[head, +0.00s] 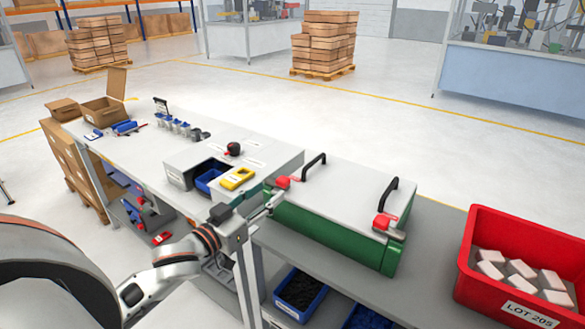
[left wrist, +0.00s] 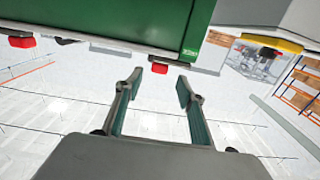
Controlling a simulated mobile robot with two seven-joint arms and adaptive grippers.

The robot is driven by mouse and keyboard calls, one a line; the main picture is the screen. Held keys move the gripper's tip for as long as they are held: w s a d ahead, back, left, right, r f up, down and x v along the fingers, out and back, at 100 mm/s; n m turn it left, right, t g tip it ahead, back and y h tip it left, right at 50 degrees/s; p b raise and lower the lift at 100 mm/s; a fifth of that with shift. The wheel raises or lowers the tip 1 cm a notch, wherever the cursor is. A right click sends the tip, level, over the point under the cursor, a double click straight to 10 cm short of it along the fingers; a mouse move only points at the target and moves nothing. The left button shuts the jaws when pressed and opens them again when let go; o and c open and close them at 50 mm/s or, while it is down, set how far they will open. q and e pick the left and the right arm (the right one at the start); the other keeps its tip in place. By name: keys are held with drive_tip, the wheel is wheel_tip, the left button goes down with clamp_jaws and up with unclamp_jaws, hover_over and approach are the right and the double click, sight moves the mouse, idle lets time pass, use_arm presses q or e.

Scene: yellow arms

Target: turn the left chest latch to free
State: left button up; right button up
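The chest has a green body (head: 335,236) and a pale grey lid (head: 335,190) with a red latch at each front corner. The left chest latch (head: 283,182) sits at the lid's left front corner, and the right latch (head: 382,220) at the other. My left gripper (head: 270,198) is beside the left latch at the chest's left end. In the left wrist view its two fingers (left wrist: 160,90) are spread and empty. A red latch part (left wrist: 160,68) shows just beyond the gap between the fingertips; contact is not visible. My right gripper is not in view.
The chest stands on a grey bench (head: 430,225). A red crate (head: 520,245) with pale blocks is to its right. Two black handles rise from the lid.

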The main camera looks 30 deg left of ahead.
sight(279, 183)
use_arm(q)
drive_tip(key=shift+w+d+r, duration=0.15)
drive_tip(key=shift+w+r, duration=0.1)
drive_tip(key=shift+w, duration=0.35)
drive_tip(key=shift+w+d+f+p, duration=0.1)
drive_tip(key=shift+w+p, duration=0.1)
drive_tip(key=shift+w, duration=1.35)
drive_tip(key=shift+w+d+f+p, duration=0.1)
drive_tip(key=shift+w+p, duration=0.1)
drive_tip(key=shift+w, duration=1.35)
clamp_jaws()
